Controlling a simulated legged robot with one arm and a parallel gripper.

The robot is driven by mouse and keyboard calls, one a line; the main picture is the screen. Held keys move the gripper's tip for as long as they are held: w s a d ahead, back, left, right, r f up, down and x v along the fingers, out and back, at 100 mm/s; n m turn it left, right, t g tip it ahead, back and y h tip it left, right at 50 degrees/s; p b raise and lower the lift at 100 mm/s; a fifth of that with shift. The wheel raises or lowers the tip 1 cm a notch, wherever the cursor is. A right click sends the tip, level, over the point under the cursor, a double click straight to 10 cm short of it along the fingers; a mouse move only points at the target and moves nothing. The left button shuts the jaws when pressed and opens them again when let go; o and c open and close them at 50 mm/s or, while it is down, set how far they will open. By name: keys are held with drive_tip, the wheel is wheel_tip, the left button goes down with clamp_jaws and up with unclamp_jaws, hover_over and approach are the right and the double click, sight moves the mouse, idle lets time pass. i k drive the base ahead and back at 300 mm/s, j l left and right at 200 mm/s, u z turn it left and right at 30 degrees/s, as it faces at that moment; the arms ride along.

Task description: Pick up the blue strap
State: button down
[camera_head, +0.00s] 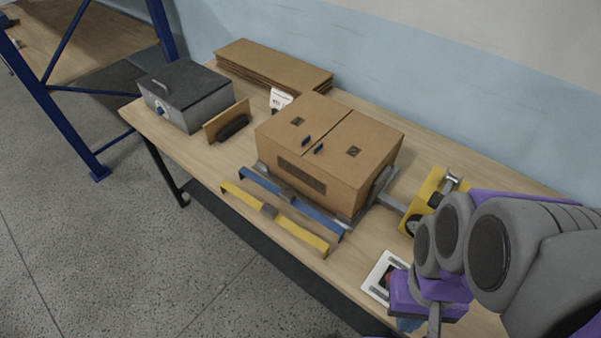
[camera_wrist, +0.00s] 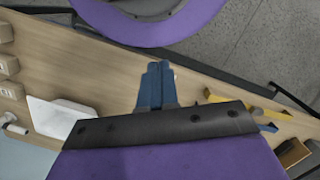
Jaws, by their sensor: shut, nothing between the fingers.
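The blue strap (camera_head: 312,215) is a long bar with bent ends and a dark middle piece. It lies on the table in front of the cardboard box, between the box and a yellow strap (camera_head: 300,233). In the wrist view, a small blue piece (camera_wrist: 267,128), likely the blue strap's end, shows at the right past my gripper's dark plate. My gripper (camera_wrist: 158,68) is shut and empty, its blue fingers together. In the head view its fingers (camera_head: 408,324) show only partly, at the table's front right, to the right of the strap and apart from it.
A cardboard box (camera_head: 345,135) stands mid-table behind the straps. A white card with a red mark (camera_head: 383,278) lies near my gripper. A yellow tool (camera_head: 426,198) is right of the box. A grey case (camera_head: 187,100) and flat cardboard (camera_head: 272,64) stand farther left.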

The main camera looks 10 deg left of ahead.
sight(287, 194)
drive_tip(key=j+z, duration=1.25)
drive_tip(key=z, duration=0.15)
drive_tip(key=k+j, duration=0.1)
drive_tip(key=j, duration=0.3)
drive_tip(key=k+j+z, duration=0.1)
drive_tip(key=j, duration=0.3)
drive_tip(key=k+j, duration=0.2)
drive_tip(key=j, duration=0.2)
drive_tip(key=k+j, duration=0.1)
drive_tip(key=j, duration=0.3)
drive_tip(key=k+j+z, duration=0.1)
drive_tip(key=j, duration=0.25)
drive_tip(key=k, duration=0.05)
